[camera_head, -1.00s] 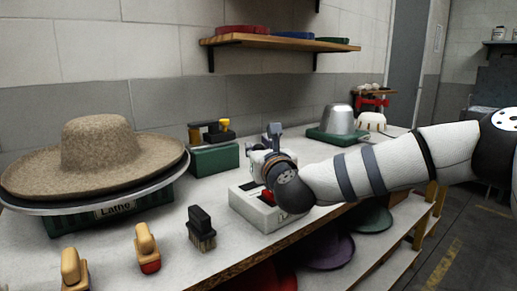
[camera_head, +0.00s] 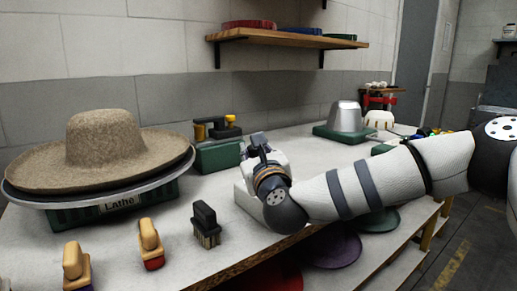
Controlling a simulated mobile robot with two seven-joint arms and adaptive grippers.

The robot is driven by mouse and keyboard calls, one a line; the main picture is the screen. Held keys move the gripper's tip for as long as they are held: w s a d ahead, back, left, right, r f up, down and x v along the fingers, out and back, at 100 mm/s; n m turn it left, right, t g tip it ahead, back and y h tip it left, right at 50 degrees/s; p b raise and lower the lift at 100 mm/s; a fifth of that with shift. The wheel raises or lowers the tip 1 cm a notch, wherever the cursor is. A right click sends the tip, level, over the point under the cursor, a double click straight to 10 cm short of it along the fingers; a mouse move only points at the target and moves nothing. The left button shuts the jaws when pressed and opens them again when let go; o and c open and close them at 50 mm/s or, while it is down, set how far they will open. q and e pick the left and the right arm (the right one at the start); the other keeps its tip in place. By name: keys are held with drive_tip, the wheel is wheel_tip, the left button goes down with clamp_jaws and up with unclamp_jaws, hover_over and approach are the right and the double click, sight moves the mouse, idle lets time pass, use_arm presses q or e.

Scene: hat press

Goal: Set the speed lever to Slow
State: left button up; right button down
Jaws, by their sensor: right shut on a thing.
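A white control box (camera_head: 245,198) stands on the workbench, right of the black brush. Only its left part shows; my right gripper and wrist cover the rest. My right gripper (camera_head: 259,145) is over the box, its dark fingers partly hidden by its own body. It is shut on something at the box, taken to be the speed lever. The lever itself and its Slow mark are hidden, so its position cannot be told. My left gripper is out of view.
A wide felt hat (camera_head: 103,140) sits on the lathe (camera_head: 110,208) at left. Several brushes stand in front, including a black one (camera_head: 205,224). A green machine (camera_head: 217,155) is behind the box. A metal hat form (camera_head: 345,116) stands farther right.

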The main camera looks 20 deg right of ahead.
drive_tip(key=shift+s+a+f, duration=0.2)
drive_tip(key=shift+a+f, duration=0.1)
drive_tip(key=shift+a, duration=0.25)
drive_tip(key=shift+s+a+f, duration=0.2)
drive_tip(key=shift+a+f, duration=0.1)
drive_tip(key=shift+a, duration=0.2)
drive_tip(key=shift+a+f, duration=0.1)
drive_tip(key=c, duration=1.6)
unclamp_jaws()
drive_tip(key=shift+o, duration=0.9)
drive_tip(key=shift+s, duration=0.1)
drive_tip(key=s+f, duration=0.1)
drive_tip(key=s, duration=1)
drive_tip(key=shift+s+a, duration=0.15)
drive_tip(key=shift+s, duration=0.2)
